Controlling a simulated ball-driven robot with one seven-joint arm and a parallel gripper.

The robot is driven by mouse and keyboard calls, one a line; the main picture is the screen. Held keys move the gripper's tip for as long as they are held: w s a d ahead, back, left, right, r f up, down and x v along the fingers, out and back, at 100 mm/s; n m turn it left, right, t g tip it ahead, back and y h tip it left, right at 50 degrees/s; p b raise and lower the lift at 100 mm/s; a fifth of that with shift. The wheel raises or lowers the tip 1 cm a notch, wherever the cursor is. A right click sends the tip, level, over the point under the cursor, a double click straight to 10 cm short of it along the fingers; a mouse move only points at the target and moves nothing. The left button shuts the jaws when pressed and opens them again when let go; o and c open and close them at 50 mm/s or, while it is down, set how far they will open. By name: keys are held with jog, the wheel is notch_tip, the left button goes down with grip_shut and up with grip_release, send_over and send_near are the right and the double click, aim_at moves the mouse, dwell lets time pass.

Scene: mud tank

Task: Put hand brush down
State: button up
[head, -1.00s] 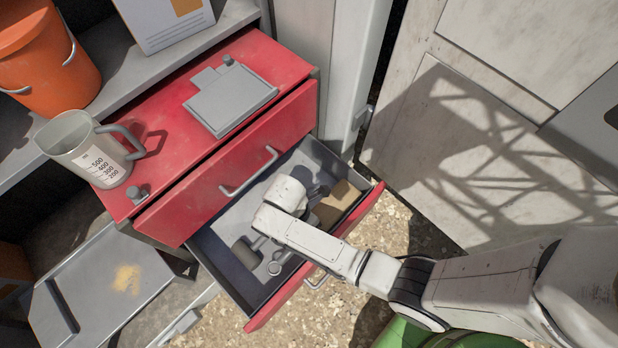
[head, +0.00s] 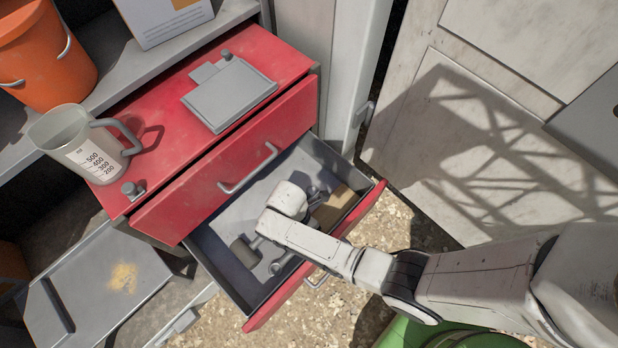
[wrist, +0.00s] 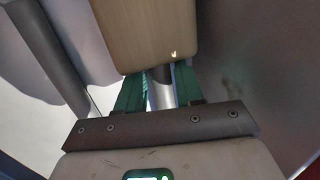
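A tan block with rounded corners (wrist: 148,35), which may be the hand brush, fills the top middle of the wrist view. A tan-brown block also lies within the open drawer's outline in the head view (head: 334,206); I cannot tell if it is the same thing. My gripper's green fingers (wrist: 162,84) reach up to the block's lower edge. A grey, rounded piece shows between them, but I cannot tell if they press on it. In the head view my wrist is over the drawer (head: 212,250) and hides the fingers.
A mallet-like tool (head: 245,252) and other grey tools lie in the drawer. On the red cabinet top (head: 165,135) are a measuring jug (head: 85,145) and a grey flat plate (head: 230,93). An orange bucket (head: 45,60) stands at upper left. The drawer's left part has bare floor.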

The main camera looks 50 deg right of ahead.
jog(key=shift+o, duration=1)
jog(key=p+v, duration=0.2)
jog(key=v, duration=1)
jog(key=s+d+r+m+t, duration=0.4)
jog(key=s+d+r+m, duration=0.5)
jog(key=s+r+m, duration=0.4)
jog(key=m, duration=0.5)
jog(key=shift+y, duration=0.4)
jog(key=shift+a+r, duration=0.1)
